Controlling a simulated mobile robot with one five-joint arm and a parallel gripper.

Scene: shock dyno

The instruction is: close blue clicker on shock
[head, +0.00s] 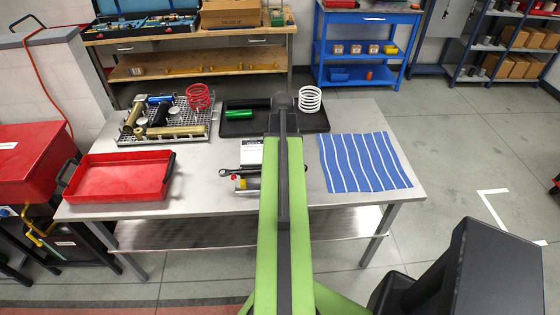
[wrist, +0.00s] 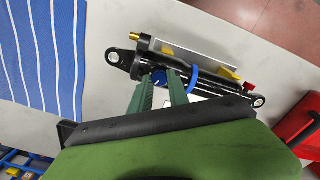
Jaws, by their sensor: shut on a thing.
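The shock (wrist: 222,88) is a black cylinder with an eyelet at each end, lying across the wrist view. It has a blue ring around its body, with yellow supports and a red part near it. The blue clicker (wrist: 159,77) is a small blue knob on the shock, left of the ring. My gripper (wrist: 160,86) has its green fingers on either side of the blue clicker and is shut on it. In the head view, the shock (head: 229,172) shows partly beside my arm, which hides my gripper and the clicker.
The shock is on a grey table (head: 345,205). A blue striped mat (head: 363,163) lies at right and a red tray (head: 118,178) at left. Behind are a grid tray (head: 205,118) of parts, a black tray (head: 258,127) and a white spring (head: 311,101).

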